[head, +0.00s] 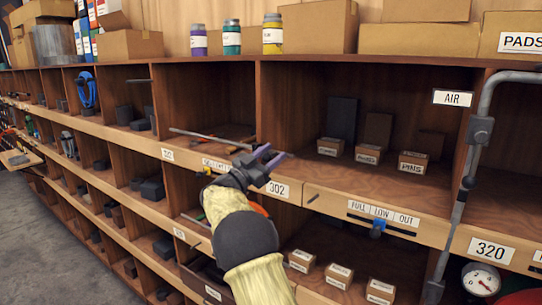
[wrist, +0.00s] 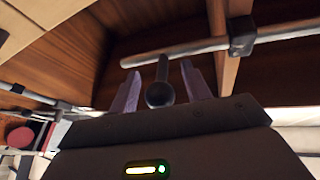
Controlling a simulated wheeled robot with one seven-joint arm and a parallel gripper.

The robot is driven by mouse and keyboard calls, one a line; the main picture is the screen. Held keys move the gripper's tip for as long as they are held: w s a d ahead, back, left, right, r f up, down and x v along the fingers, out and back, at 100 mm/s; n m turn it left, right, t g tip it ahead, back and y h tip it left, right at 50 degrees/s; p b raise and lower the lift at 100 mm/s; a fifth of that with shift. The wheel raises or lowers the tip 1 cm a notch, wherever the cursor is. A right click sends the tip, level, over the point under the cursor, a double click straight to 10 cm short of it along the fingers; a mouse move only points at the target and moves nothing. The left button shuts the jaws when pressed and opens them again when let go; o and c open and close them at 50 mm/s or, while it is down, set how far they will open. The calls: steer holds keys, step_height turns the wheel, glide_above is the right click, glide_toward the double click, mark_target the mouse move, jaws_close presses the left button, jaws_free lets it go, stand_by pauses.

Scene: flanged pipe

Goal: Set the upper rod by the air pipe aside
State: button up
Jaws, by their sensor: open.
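In the head view my gripper (head: 274,158) is at the shelf front by the 302 label, well left of the grey air pipe (head: 481,130). Its two purple fingers are open. In the wrist view my gripper (wrist: 160,80) has a dark round-ended rod (wrist: 161,92) between its fingers, with gaps visible on both sides. A pale rod with a dark clamp (wrist: 241,38) crosses above the fingertips. In the head view a thin grey rod (head: 205,135) lies left of my gripper. I cannot tell which is the upper rod; my arm hides part of this area.
Small labelled boxes (head: 368,154) stand in the bay under the AIR sign (head: 453,97). Wooden dividers (head: 257,100) separate the bays. A gauge (head: 482,281) is at lower right. The floor at left is clear.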

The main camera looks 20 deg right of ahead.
steer(key=b+v, duration=0.7)
steer(key=v, duration=1)
steer(key=shift+a, duration=0.2)
steer(key=shift+w, duration=0.1)
